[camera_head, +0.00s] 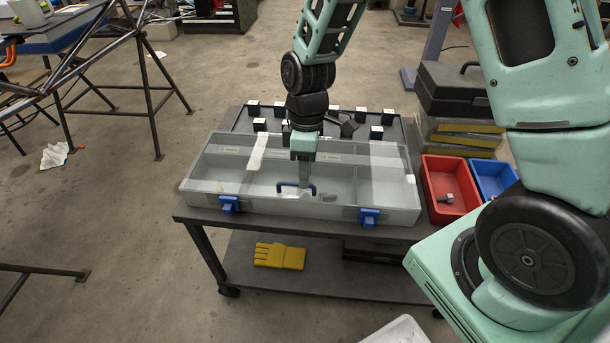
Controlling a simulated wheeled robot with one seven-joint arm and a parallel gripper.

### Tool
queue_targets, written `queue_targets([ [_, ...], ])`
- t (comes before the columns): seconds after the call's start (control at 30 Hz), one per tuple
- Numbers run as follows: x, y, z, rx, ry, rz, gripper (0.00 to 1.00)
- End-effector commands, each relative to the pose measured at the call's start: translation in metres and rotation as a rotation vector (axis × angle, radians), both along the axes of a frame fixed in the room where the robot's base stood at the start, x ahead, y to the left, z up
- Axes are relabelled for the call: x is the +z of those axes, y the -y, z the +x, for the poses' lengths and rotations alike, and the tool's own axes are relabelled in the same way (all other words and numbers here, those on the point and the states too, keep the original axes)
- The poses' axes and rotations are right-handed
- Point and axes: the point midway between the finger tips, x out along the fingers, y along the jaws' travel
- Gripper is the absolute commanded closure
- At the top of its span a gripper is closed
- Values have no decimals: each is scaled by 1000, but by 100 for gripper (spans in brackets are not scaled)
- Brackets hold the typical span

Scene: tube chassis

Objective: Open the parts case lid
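The parts case (210,185) is a wide, shallow grey box with a see-through top, lying on a dark cart. Its lid looks down flat, and dividers show through it. Two blue latches, left (229,204) and right (369,217), sit on the front edge. A dark blue arched handle (297,187) is between them near the front. My gripper (304,183) points down over the middle of the case, with its fingertips at or just behind the handle. Whether they touch it, and whether the fingers are open or shut, I cannot tell.
A black tray (240,122) with several small blocks lies behind the case. A red bin (450,188) holding a metal part and a blue bin (492,178) stand to the right. A yellow glove (279,256) lies on the lower shelf.

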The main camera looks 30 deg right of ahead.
Motion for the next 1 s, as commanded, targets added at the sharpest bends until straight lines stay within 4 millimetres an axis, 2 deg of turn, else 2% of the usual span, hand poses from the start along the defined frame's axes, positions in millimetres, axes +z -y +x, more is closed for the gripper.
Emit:
queue_targets([
  [0.13,-10,-1,-2,0,-1,-1,68],
  [0.43,-11,-1,-2,0,1,-1,68],
  [0.47,-11,-1,-2,0,1,-1,74],
  [0.5,-11,-1,-2,0,1,-1,85],
  [0.57,-11,-1,-2,0,1,-1,100],
  [0.83,-8,-1,-1,0,-4,4,100],
  [1.0,4,1,2,-3,-39,28,100],
])
